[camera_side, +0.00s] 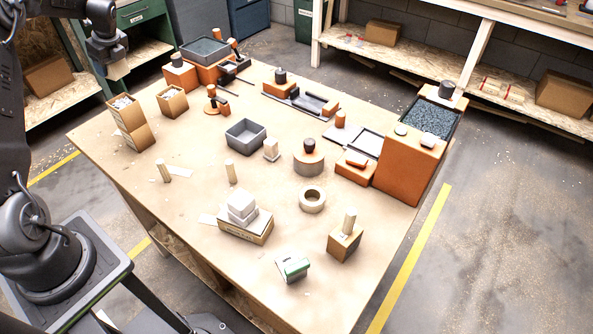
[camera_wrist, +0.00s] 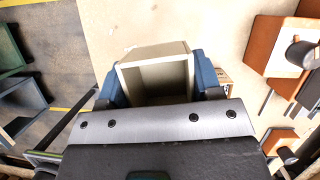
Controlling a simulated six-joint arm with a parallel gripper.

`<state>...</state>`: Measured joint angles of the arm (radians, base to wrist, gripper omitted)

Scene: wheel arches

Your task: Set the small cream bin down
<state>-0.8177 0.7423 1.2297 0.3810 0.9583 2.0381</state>
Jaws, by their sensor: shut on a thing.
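The small cream bin (camera_wrist: 157,52) is between the two blue fingers of my gripper (camera_wrist: 153,77) in the wrist view, with its open side facing the camera. My gripper is shut on the bin's two opposite sides. In the side view my gripper (camera_side: 111,58) is at the upper left, held up in the air, with the cream bin (camera_side: 118,70) just under it. The bin appears clear of the work table (camera_side: 190,215). The fingers are too small in the side view to make out.
A grey open tray (camera_side: 246,135) sits mid-table. Orange blocks and machines line the back and right.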

